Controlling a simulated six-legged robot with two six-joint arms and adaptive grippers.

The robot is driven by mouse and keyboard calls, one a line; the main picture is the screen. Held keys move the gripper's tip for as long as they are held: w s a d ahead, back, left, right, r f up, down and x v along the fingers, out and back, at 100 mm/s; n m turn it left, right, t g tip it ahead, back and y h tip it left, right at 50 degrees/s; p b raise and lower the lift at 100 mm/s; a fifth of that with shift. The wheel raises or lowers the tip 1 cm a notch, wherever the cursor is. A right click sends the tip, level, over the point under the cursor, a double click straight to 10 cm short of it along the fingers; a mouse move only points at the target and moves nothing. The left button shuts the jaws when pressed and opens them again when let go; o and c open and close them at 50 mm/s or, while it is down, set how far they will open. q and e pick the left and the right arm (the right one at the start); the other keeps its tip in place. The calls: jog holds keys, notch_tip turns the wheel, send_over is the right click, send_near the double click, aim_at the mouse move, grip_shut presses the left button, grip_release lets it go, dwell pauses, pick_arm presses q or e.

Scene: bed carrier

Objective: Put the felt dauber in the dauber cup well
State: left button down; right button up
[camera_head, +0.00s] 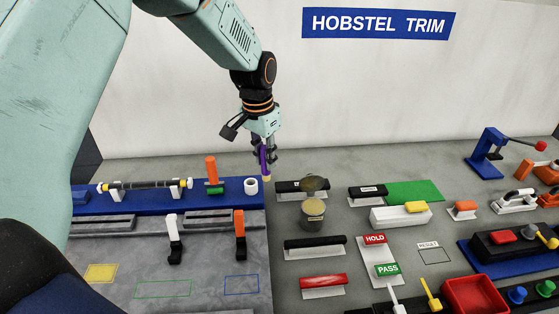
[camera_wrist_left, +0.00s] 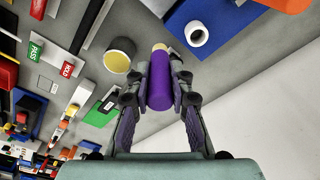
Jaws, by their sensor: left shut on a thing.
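The felt dauber, a purple cylinder (camera_head: 264,161) with a tan tip, is held upright, tip down, in my left gripper (camera_head: 264,154). In the left wrist view the purple dauber (camera_wrist_left: 160,88) sits between both fingers, with its tan end pointing away from the wrist. The dauber cup well looks to be the small white round cup (camera_head: 251,186) on the blue strip, standing open and empty-looking. It also shows in the left wrist view (camera_wrist_left: 196,35). The dauber is above and slightly right of the cup in the head view, apart from it. My right gripper is not in view.
An open tin (camera_head: 313,211) with a raised lid stands right of the cup. An orange upright handle (camera_head: 211,170) stands left of it on the blue strip (camera_head: 140,205). Black blocks, HOLD and PASS stamps (camera_head: 375,239), and a red tray (camera_head: 474,296) fill the right side.

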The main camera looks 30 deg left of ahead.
pick_arm(q)
jog(key=w+a+r+p, duration=0.2)
jog(key=a, duration=0.3)
notch_tip(320, 180, down, 6)
jog(key=a+b, duration=0.1)
jog(key=b, duration=0.1)
jog(key=shift+n, duration=0.3)
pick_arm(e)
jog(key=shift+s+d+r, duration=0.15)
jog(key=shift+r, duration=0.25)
pick_arm(q)
jog(key=shift+a+f, duration=0.1)
jog(key=shift+a, duration=0.05)
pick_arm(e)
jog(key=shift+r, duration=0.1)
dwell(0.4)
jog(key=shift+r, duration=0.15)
pick_arm(q)
jog(key=shift+p, duration=0.35)
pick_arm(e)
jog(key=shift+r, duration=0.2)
